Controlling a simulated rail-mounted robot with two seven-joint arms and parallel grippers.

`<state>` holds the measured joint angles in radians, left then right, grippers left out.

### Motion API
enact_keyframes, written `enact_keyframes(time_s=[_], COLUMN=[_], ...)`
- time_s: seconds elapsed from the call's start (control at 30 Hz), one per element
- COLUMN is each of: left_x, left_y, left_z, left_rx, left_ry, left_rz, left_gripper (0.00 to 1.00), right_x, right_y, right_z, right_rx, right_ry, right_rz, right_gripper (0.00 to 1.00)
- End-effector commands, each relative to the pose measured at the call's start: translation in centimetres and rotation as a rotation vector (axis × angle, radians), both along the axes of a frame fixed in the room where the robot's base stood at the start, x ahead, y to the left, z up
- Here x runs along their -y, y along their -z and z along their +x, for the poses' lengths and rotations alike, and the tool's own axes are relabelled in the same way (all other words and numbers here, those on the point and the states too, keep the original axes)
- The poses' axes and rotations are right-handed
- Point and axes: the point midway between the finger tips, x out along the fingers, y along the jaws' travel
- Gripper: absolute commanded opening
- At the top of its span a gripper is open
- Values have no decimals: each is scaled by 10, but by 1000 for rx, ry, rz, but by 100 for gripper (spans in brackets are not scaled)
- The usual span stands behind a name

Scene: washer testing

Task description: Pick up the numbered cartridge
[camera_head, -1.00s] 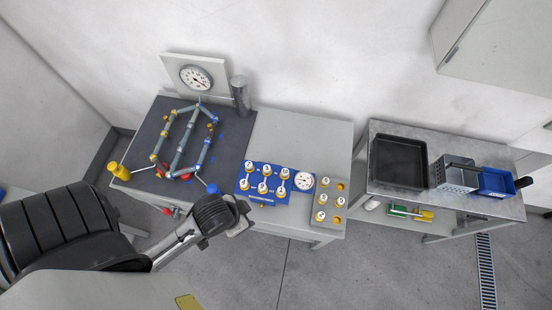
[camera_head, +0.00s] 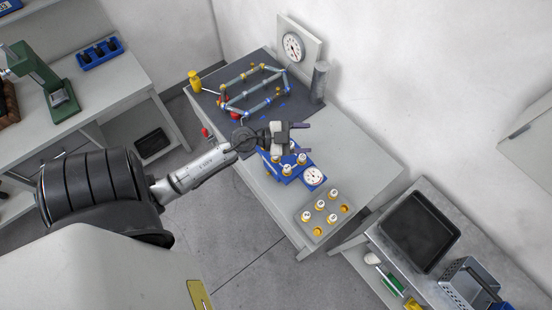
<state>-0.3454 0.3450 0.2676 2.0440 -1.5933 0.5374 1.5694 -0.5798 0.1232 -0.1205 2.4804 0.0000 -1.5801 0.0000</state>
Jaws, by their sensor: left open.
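Several small cartridges with white tops and yellow bases (camera_head: 320,204) stand upright in a grey tray (camera_head: 324,218) at the near right part of the table. Any numbers on them are too small to read. More such cartridges (camera_head: 301,160) stand on the blue panel (camera_head: 276,168), beside its round gauge (camera_head: 314,176). My left gripper (camera_head: 304,138) is open and empty above the blue panel, its fingers pointing right. It hides part of the panel and some of its cartridges. My right gripper is not in view.
A pipe frame (camera_head: 252,90) lies on the dark mat behind my gripper. A grey cylinder (camera_head: 319,83) and a dial gauge (camera_head: 293,47) stand at the back. The table's right part is clear. A side bench holds a black tray (camera_head: 420,232) and a metal basket (camera_head: 468,280).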

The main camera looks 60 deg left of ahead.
Motion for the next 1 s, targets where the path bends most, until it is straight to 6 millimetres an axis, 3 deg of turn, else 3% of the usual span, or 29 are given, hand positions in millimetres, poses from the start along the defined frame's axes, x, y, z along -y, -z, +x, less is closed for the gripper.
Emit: enact_keyframes(time_s=[0.1,0.3,0.53,0.7,1.0], left_x=[-20,-72,-120,-132,-122], left_y=[44,101,129,140,186], left_z=[-5,-30,-61,-69,-54], left_rx=[-254,-711,-1053,-1149,-1162], left_ry=[92,67,-63,-114,-120], left_rz=[88,167,184,179,177], left_gripper=[61,61,61,61,61], right_x=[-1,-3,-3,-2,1], right_y=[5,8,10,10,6], right_z=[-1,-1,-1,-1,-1], right_rx=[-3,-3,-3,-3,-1], right_ry=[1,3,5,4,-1], right_rz=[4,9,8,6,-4], right_gripper=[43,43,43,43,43])
